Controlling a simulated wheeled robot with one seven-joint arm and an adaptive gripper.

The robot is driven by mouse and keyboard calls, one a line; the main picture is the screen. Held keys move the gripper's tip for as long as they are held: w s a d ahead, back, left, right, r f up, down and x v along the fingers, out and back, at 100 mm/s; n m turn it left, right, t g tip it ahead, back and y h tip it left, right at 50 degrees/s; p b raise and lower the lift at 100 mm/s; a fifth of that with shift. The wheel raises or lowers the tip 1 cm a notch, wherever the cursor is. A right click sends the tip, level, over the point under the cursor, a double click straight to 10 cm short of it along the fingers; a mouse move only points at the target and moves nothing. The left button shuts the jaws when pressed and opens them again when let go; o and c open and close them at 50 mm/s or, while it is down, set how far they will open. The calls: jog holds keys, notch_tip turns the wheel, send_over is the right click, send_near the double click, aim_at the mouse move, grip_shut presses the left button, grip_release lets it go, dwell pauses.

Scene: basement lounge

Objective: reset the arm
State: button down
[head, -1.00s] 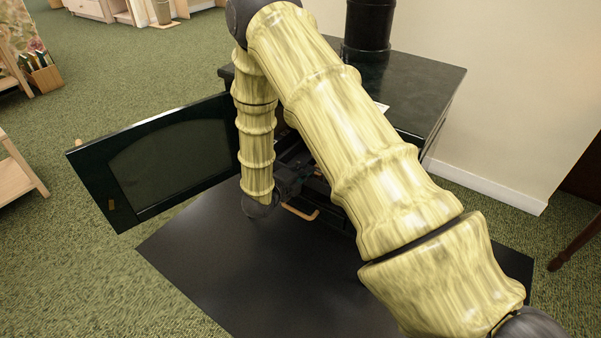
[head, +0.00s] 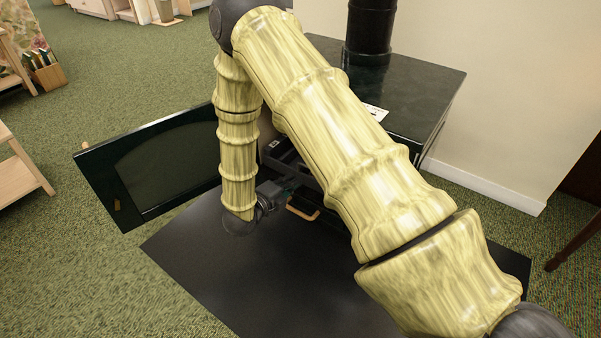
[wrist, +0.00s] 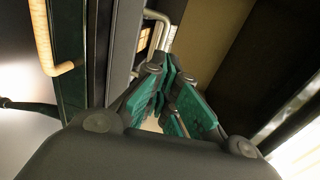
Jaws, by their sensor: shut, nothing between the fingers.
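My arm, covered in yellow-green ribbed sleeves, arches over the front of a dark green stove (head: 420,85). My gripper (wrist: 166,75) shows in the wrist view with its teal finger pads drawn together, shut and empty. In the head view my gripper (head: 272,192) is low in front of the stove's opening, partly hidden by my wrist. It is close to a curved wooden handle (head: 302,212). That handle also shows at the upper left of the wrist view (wrist: 42,40), apart from the fingers.
The stove's door (head: 165,165) stands wide open to the left. A black floor plate (head: 270,275) lies before the stove. A black pipe (head: 369,30) rises from its top, beside a beige wall (head: 510,90).

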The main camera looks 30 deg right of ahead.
jog(key=p+v, duration=0.1)
jog(key=v, duration=0.5)
jog(key=s+a+f+n+y, duration=0.1)
jog(key=s+f+n+y, duration=0.45)
jog(key=f+n, duration=0.3)
jog(key=s+a+f+n+y, duration=0.2)
jog(key=s+f+n+y, duration=0.2)
jog(key=s+f+n, duration=0.35)
jog(key=s+a+f+n+g+y, duration=0.25)
jog(key=s+n, duration=0.45)
jog(key=s, duration=0.4)
jog(key=s+a+f+n+g+y, duration=0.2)
jog(key=s+f+n+g+y, duration=0.15)
jog(key=s+n, duration=0.6)
notch_tip(320, 180, up, 33)
jog(key=s+m+p, duration=0.1)
jog(key=p, duration=3.1)
jog(key=shift+s+a+h+p, duration=0.25)
jog(key=shift+s+h+p, duration=0.1)
jog(key=shift+s+h, duration=0.1)
jog(key=shift+m, duration=0.25)
